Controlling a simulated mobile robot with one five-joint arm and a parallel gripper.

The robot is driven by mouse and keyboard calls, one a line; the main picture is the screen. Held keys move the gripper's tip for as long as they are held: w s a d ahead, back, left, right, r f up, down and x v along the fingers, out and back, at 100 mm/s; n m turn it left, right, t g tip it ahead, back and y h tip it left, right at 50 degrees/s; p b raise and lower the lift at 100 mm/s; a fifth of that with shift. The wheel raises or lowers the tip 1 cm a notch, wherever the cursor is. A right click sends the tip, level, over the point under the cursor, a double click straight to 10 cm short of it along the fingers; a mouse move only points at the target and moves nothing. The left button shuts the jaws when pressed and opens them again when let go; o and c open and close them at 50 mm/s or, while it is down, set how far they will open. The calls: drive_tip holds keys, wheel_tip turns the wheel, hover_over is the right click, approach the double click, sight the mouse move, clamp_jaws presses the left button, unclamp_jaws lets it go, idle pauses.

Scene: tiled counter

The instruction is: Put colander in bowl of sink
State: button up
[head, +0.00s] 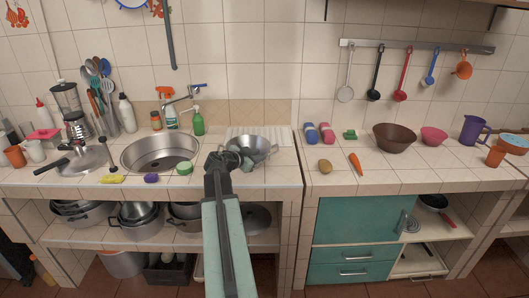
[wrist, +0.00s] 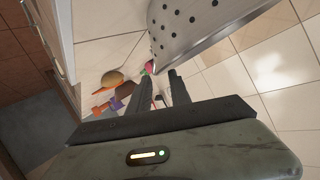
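The metal colander (head: 258,142) sits on the tiled counter to the right of the sink, partly hidden by my gripper in the head view. In the wrist view its perforated wall (wrist: 195,25) fills the top, close beyond my fingers. The round steel sink bowl (head: 160,152) lies left of the colander and looks empty. My gripper (head: 232,158) is at the colander's front left side. Whether a finger touches the colander rim I cannot tell.
A green sponge (head: 184,168) and a purple one (head: 151,178) lie at the sink's front edge. A green soap bottle (head: 198,121) and the faucet (head: 183,95) stand behind the sink. A potato (head: 325,166) and a carrot (head: 355,164) lie to the right.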

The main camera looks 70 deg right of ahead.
drive_tip(key=p+v, duration=0.1)
drive_tip(key=v, duration=0.6)
drive_tip(key=shift+p, duration=0.35)
drive_tip(key=w+a+f+n+t+y, duration=0.2)
drive_tip(key=w+a+f+n, duration=0.2)
drive_tip(key=w+a, duration=0.5)
drive_tip(key=w+a+f+n+t+y, duration=0.15)
drive_tip(key=w+a+f+n, duration=0.35)
drive_tip(key=a, duration=0.7)
drive_tip(key=w+a+f+n+t+y, duration=0.1)
drive_tip(key=w+a+f+n+y, duration=0.15)
drive_tip(key=w+a, duration=0.7)
drive_tip(key=a+f+n+y, duration=0.2)
drive_tip(key=a+n, duration=0.5)
drive_tip(key=a, duration=1.1)
drive_tip(key=a+f+n+y, duration=0.1)
drive_tip(key=a+n+y, duration=0.4)
drive_tip(key=a, duration=1.3)
drive_tip(key=shift+f+n+g, duration=0.35)
drive_tip(key=shift+n, duration=0.5)
drive_tip(key=shift+o, duration=0.6)
drive_tip(key=shift+s+a, duration=0.1)
